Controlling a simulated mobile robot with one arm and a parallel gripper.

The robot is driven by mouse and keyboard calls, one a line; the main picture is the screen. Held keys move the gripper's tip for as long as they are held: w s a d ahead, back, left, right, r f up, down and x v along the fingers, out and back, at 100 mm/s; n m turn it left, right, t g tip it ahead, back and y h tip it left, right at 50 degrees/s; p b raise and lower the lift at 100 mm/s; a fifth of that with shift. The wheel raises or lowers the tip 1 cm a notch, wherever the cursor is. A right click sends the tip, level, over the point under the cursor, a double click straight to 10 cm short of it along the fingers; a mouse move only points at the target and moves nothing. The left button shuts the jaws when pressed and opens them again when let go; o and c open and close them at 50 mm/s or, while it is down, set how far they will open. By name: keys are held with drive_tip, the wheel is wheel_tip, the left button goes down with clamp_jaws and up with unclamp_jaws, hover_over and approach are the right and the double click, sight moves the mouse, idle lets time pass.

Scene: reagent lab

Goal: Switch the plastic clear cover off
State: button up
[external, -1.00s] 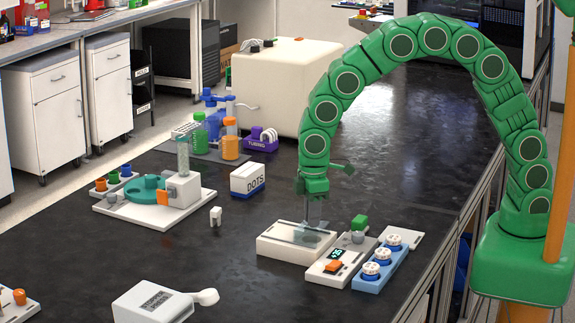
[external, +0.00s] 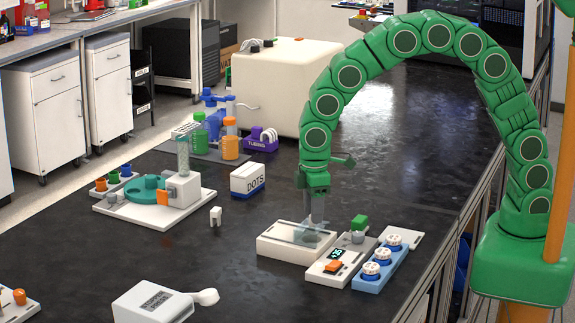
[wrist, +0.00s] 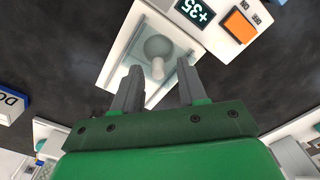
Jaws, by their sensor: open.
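The clear plastic cover (wrist: 165,28) shows in the wrist view over a white base, with a round grey shape and a pale upright stem at its middle. It also shows faintly in the external view (external: 309,236) on the left white unit. My gripper (wrist: 157,82) points down over this unit, its two grey fingers apart, one on each side of the stem's near end. I cannot tell whether either finger touches it. In the external view my gripper (external: 312,205) hides part of the cover.
Right of the cover stands a white panel with a "+35" display (wrist: 195,10) and an orange button (wrist: 240,26). A blue block with several white-topped knobs (external: 370,269) is beside it. A DOTS box (external: 247,179) stands left. Dark bench is free in front.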

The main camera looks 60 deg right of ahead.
wheel_tip(320, 180, up, 6)
drive_tip(key=shift+r, duration=0.1)
idle(0.5)
drive_tip(key=s+d+r+m, duration=0.2)
drive_tip(key=s+d+r, duration=0.2)
drive_tip(key=s+d, duration=0.45)
drive_tip(key=s+d+r+m, duration=0.35)
drive_tip(key=s+d, duration=0.25)
drive_tip(key=d, duration=0.6)
drive_tip(key=s+d+m+g, duration=0.1)
drive_tip(key=s+d, duration=0.3)
drive_tip(key=s, duration=0.5)
drive_tip(key=s+d+m, duration=0.2)
drive_tip(key=s+d, duration=0.3)
drive_tip(key=s, duration=0.5)
drive_tip(key=shift+s+r+g, duration=0.15)
drive_tip(key=shift+r+g, duration=0.2)
drive_tip(key=shift+g, duration=0.05)
